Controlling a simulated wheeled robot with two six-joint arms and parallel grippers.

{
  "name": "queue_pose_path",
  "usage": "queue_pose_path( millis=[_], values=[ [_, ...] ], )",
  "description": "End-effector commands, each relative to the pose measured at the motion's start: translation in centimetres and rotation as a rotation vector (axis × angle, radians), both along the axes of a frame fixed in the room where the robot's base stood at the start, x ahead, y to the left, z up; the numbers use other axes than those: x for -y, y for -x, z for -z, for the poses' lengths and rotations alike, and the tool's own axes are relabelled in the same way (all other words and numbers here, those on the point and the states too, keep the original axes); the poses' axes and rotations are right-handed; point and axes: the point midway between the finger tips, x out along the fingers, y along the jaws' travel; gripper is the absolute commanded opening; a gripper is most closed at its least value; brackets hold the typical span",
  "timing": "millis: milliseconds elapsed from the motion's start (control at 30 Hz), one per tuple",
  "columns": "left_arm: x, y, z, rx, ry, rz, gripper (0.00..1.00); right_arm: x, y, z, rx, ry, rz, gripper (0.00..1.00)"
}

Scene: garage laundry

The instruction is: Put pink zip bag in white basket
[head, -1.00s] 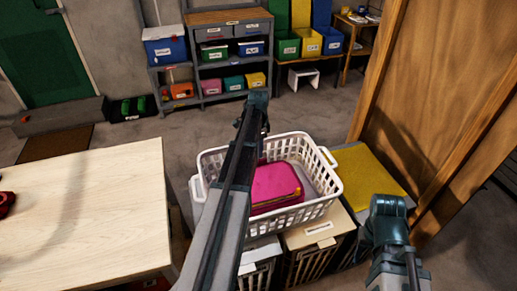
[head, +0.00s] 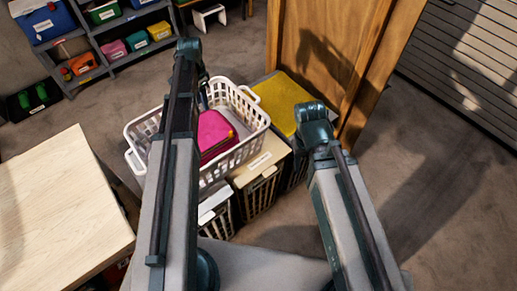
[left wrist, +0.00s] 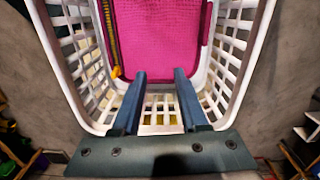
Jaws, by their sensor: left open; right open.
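The pink zip bag (head: 216,134) lies inside the white basket (head: 257,117), with the left arm covering its left part in the head view. In the left wrist view the bag (left wrist: 160,35) rests within the basket walls (left wrist: 228,60), a yellow-orange zip pull on its left side. My left gripper (left wrist: 159,74) is open and empty over the basket, its two fingers apart near the bag's edge. In the head view the left wrist (head: 188,50) shows above the basket, fingertips hidden. My right gripper (head: 314,112) is open, right of the basket, its fingers not clearly seen.
The basket stands on lidded hampers (head: 262,170) beside a yellow-topped one (head: 275,103). A pale wooden table (head: 60,205) is at left. A wooden panel (head: 325,60) stands behind at right. Shelves with bins (head: 110,50) are at the back. Open floor (head: 430,190) lies at right.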

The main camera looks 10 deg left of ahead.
Motion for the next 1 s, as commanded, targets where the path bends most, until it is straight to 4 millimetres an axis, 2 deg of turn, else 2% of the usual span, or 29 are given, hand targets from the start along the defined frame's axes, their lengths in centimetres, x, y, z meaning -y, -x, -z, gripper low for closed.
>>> queue_pose_path(
  millis=[33, 100, 200, 300, 400, 500, 600, 1000],
  values=[
    [4.7, 2.4, 0.0, -0.005, -0.008, -0.011, 0.43, 0.0, 0.0, 0.0, 0.000, 0.000, 0.000, 0.50],
    [9.8, 4.9, 0.0, -0.011, -0.023, -0.054, 0.43, 0.0, 0.0, 0.0, 0.000, 0.000, 0.000, 0.50],
    [16.1, 8.9, -0.1, -0.012, -0.044, -0.117, 0.43, 0.0, 0.0, 0.0, 0.000, 0.000, 0.000, 0.50],
    [20.7, 12.8, -0.1, -0.008, -0.065, -0.175, 0.43, 0.0, 0.0, 0.0, 0.000, 0.000, 0.000, 0.50],
    [23.9, 16.2, -0.1, -0.002, -0.081, -0.226, 0.43, 0.0, 0.0, 0.0, 0.000, 0.000, 0.000, 0.50],
    [25.7, 18.6, -0.2, 0.005, -0.094, -0.262, 0.43, 0.0, 0.0, 0.0, 0.000, 0.000, 0.000, 0.50],
    [26.7, 20.0, -0.2, 0.009, -0.101, -0.288, 0.43, 0.0, 0.0, 0.0, 0.000, 0.000, 0.000, 0.50],
    [27.2, 20.4, -0.2, 0.012, -0.104, -0.304, 0.43, 0.0, 0.0, 0.0, 0.000, 0.000, 0.000, 0.50]
  ],
)
